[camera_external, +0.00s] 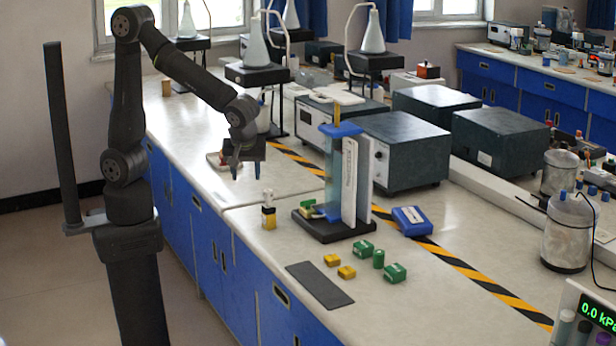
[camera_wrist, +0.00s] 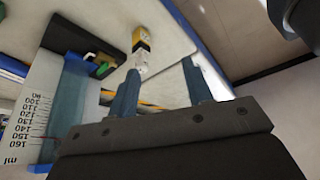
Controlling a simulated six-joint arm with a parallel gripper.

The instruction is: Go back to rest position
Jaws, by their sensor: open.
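My gripper (camera_external: 246,172) hangs over the bench top, left of the graduated apparatus, with its fingers pointing down. In the wrist view my gripper (camera_wrist: 160,68) shows two blue fingers spread apart with nothing between them. My dark arm is bent, with its wrist raised above the bench. The apparatus has a clear vessel and a white scale plate (camera_external: 349,180) on a black base (camera_external: 335,228). The scale plate also shows in the wrist view (camera_wrist: 28,120). A small yellow-and-black object with a pale top (camera_external: 269,213) stands on the bench near the front edge, apart from the gripper.
Yellow blocks (camera_external: 346,272), green blocks (camera_external: 395,273) and a dark mat (camera_external: 319,285) lie near the front. A blue box (camera_external: 411,221) lies by the striped tape. Grey instrument boxes (camera_external: 404,147) and stands with flasks (camera_external: 257,75) are behind. Bare bench lies beneath the gripper.

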